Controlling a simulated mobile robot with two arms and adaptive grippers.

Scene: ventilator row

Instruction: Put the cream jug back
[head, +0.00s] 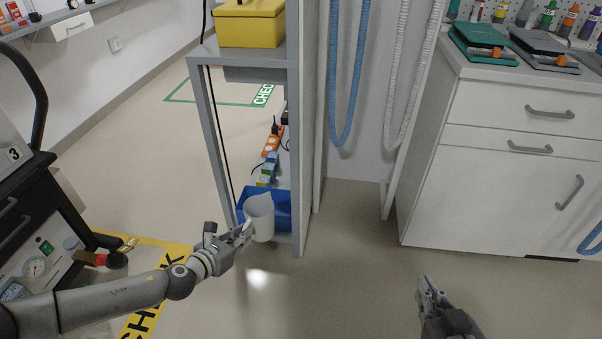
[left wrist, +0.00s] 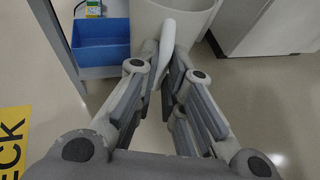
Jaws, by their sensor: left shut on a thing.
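The cream jug (head: 259,220) is a pale, open-topped vessel and appears upright. My left gripper (head: 245,234) is shut on its handle, at the jug's left side in the head view. In the left wrist view, the jug (left wrist: 180,14) is at the top, with its handle between the fingers of my left gripper (left wrist: 165,62). The jug is in front of a blue bin (head: 283,212) on the low shelf of a grey rack and hides part of it. My right gripper (head: 430,290) is at the lower right, away from the jug; its finger gap is unclear.
The grey rack (head: 206,110) carries a yellow case (head: 250,24) on top and several small coloured items low down. A white cabinet (head: 500,185) stands at right. Blue and white hoses hang between them. A cart with a gauge is at left. The floor (head: 340,240) is clear between.

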